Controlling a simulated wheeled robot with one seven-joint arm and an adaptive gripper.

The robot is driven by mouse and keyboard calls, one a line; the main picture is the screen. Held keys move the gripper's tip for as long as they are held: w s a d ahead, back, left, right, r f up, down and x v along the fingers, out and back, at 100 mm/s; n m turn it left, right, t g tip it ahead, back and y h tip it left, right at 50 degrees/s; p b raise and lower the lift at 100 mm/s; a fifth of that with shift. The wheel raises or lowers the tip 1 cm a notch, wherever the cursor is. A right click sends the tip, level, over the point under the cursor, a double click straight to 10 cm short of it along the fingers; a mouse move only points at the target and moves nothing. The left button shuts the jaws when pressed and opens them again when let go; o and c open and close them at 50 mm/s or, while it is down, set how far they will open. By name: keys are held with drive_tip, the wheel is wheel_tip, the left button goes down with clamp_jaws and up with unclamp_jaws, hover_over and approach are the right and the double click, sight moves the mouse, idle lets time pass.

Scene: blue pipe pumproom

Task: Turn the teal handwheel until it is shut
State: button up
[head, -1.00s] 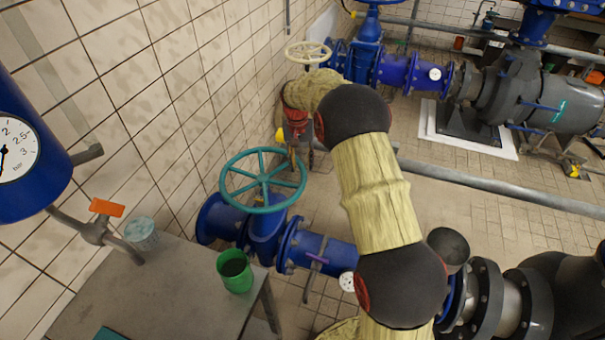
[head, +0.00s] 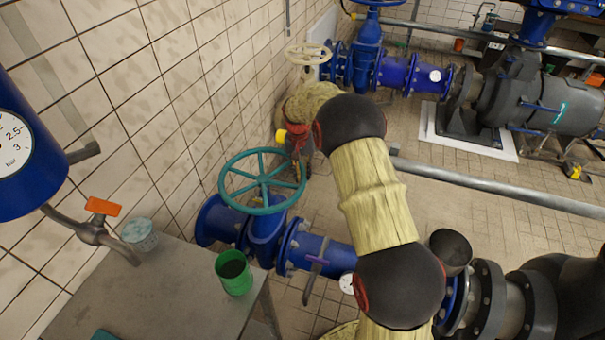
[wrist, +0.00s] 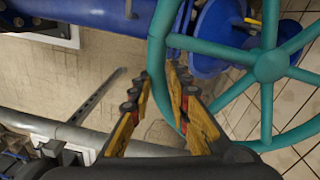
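The teal handwheel (head: 233,158) sits on a blue valve (head: 268,222) beside the tiled wall in the head view. In the wrist view the handwheel (wrist: 271,66) fills the right side, with its hub and several spokes showing. My gripper (wrist: 161,78) is open, its two yellow-and-black fingers apart. The wheel's rim shows between the fingertips, partly covered by the right finger. I cannot tell whether either finger touches it. In the head view my gripper (head: 300,166) is small and dark at the wheel's upper right edge, its fingertips hard to make out.
A grey table (head: 178,284) with a green cup (head: 234,282) stands left of the valve. A cream handwheel (head: 307,54) is on another valve behind. A grey pipe (head: 490,186) crosses the floor at right. An orange-handled tap (head: 102,206) juts out at left.

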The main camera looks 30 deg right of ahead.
sight(251, 208)
clamp_jaws()
idle(0.3)
